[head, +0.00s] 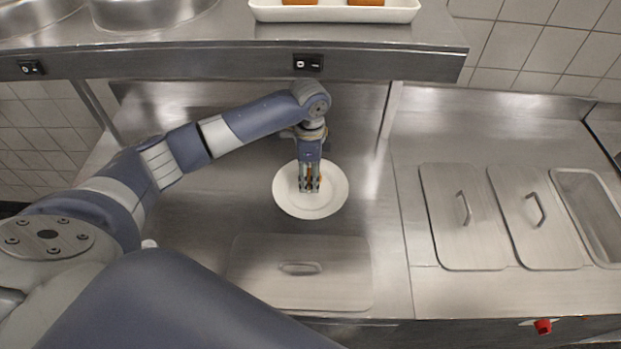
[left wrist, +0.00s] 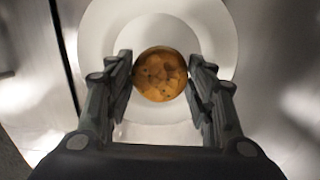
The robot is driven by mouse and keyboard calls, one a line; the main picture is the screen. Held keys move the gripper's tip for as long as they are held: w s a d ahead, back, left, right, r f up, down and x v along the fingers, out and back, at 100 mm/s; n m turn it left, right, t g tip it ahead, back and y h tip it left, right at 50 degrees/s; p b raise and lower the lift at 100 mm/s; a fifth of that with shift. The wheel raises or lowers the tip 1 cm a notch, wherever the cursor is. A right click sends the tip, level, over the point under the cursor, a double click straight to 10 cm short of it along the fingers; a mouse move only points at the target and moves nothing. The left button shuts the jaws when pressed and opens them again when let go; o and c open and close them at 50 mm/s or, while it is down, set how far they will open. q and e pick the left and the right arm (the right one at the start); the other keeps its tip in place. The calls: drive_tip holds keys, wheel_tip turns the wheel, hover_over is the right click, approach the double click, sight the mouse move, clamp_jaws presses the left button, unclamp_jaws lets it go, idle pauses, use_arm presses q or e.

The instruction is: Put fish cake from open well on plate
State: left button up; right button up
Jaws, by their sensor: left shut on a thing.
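A round white plate (head: 333,195) lies on the steel counter below my left gripper (head: 309,188). The gripper points down over the middle of the plate. In the left wrist view, a round golden-brown fish cake (left wrist: 160,74) sits between the fingers of the left gripper (left wrist: 160,82), with the white plate (left wrist: 95,45) behind it. The gripper is shut on the fish cake. I cannot tell whether the fish cake touches the plate. The open well (head: 592,215) is at the right edge of the head view, and its visible part looks empty. My right gripper is not in view.
Two closed steel lids (head: 450,225) with handles lie left of the open well. Another closed lid (head: 300,290) lies in front of the plate. A shelf (head: 215,62) above the counter holds a white tray (head: 335,14) and metal pots. A red knob (head: 543,327) is at the front right.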

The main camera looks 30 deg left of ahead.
sight(310, 177)
use_arm(q)
wheel_tip(310, 177, down, 3)
drive_tip(key=shift+s+r+p, duration=0.1)
drive_tip(key=shift+r+p, duration=0.05)
drive_tip(key=shift+p, duration=0.25)
drive_tip(key=shift+f, duration=0.25)
drive_tip(key=shift+d, duration=0.1)
drive_tip(key=shift+f, duration=0.15)
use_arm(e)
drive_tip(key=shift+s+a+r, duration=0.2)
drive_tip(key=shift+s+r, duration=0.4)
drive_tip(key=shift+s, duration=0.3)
use_arm(q)
drive_tip(key=o, duration=1.1)
drive_tip(key=shift+c, duration=0.2)
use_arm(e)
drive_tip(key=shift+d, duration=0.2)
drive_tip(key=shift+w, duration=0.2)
